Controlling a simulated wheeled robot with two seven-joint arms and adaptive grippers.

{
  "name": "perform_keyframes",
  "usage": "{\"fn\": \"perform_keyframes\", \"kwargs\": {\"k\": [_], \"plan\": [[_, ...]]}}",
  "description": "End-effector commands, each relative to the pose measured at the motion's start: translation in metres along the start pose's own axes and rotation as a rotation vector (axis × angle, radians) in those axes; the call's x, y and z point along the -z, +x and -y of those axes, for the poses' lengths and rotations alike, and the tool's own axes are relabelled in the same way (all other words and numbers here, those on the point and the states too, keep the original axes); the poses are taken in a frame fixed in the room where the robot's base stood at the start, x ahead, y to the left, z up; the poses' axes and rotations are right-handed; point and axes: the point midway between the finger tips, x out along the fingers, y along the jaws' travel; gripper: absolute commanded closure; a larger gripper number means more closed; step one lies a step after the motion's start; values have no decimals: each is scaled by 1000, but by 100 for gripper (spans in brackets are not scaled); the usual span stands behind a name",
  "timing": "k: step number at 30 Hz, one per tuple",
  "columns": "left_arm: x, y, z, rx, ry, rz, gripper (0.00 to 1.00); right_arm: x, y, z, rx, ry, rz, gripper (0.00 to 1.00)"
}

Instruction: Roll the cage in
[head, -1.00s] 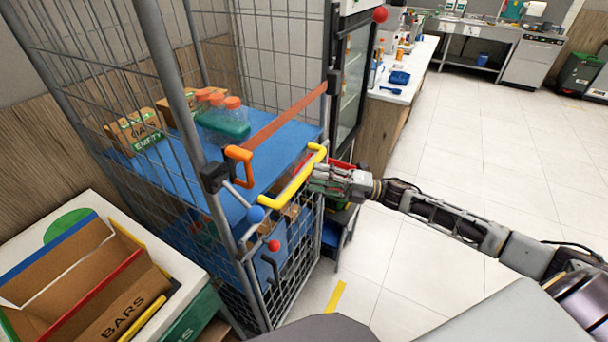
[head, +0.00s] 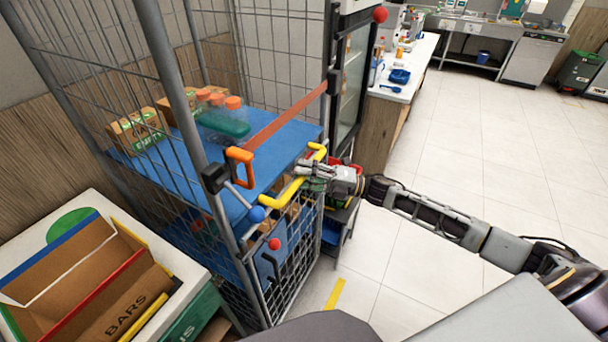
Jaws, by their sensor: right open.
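The wire cage (head: 180,75) stands at the left with blue shelves (head: 278,150). A yellow push handle (head: 282,194) runs across its front. A red-brown strap (head: 290,114) spans the cage above the handle, with an orange hook (head: 239,166) at its left end. My right gripper (head: 308,174) is open, with its fingers at the right part of the yellow handle. I cannot tell whether they touch it. The shelf holds bottles with orange caps (head: 226,118) and small cardboard boxes (head: 137,132). My left gripper is not in view.
An open cardboard box marked BARS (head: 85,280) sits on a white-topped stand at the lower left. A glass-door fridge (head: 352,80) and a white counter (head: 415,68) stand beyond the cage. The tiled floor (head: 470,140) at the right is clear. A yellow floor mark (head: 335,294) lies near the cage.

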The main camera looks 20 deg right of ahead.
Motion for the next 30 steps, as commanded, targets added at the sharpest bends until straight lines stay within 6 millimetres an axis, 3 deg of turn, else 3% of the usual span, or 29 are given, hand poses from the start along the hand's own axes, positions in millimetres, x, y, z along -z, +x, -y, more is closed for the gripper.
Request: {"fn": "perform_keyframes", "kwargs": {"k": [1, 10, 30], "plan": [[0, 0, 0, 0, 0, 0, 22, 0, 0, 0, 0, 0, 0, 62], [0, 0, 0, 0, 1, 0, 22, 0, 0, 0, 0, 0, 0, 100], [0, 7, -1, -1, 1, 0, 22, -6, 11, 4, -1, 1, 2, 100]]}}
